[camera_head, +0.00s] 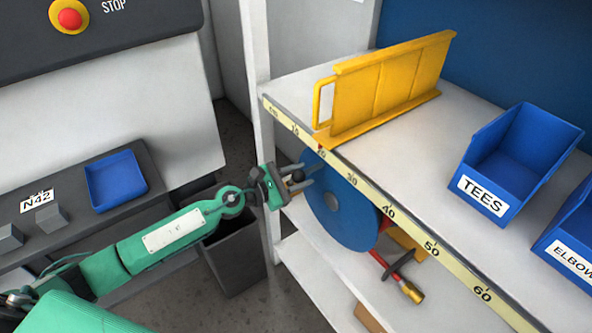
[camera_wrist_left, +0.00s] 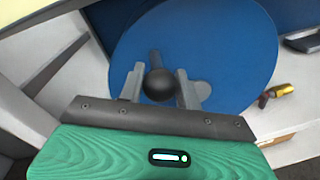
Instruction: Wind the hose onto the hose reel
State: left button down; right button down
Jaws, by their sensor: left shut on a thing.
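The hose reel (camera_head: 343,208) is a blue disc with a grey hub, on the shelf unit below the measuring strip. Its blue face fills much of the left wrist view (camera_wrist_left: 235,50). A black ball knob (camera_wrist_left: 159,85) stands out from the disc near its edge. My left gripper (camera_head: 304,178) is shut on this knob, one finger on each side. A red hose (camera_head: 392,268) with a brass end (camera_head: 411,292) comes out low at the right of the reel and lies over the lower shelf. Most of the hose is hidden behind the disc. My right gripper is not in view.
A blue TEES bin (camera_head: 520,160) and a blue ELBOW bin (camera_head: 573,240) are farther right. A dark waste bin (camera_head: 235,255) stands on the floor under my left arm.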

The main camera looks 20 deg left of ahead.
pick_arm(q)
jog(key=shift+s+d+r, duration=0.25)
jog(key=shift+s+d, duration=0.05)
jog(key=shift+d, duration=0.1)
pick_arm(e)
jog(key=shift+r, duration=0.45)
pick_arm(q)
jog(key=shift+s+f, duration=0.1)
jog(key=c, duration=1)
grip_release()
jog(key=v, duration=0.1)
jog(key=b+v, duration=0.1)
jog(key=v, duration=0.2)
jog(key=shift+s+a+f+b, duration=0.15)
jog(key=shift+a+f+b, duration=0.05)
jog(key=shift+f+b, duration=0.1)
jog(key=b+v, duration=0.5)
jog(key=v, duration=0.4)
jog(key=shift+r, duration=0.4)
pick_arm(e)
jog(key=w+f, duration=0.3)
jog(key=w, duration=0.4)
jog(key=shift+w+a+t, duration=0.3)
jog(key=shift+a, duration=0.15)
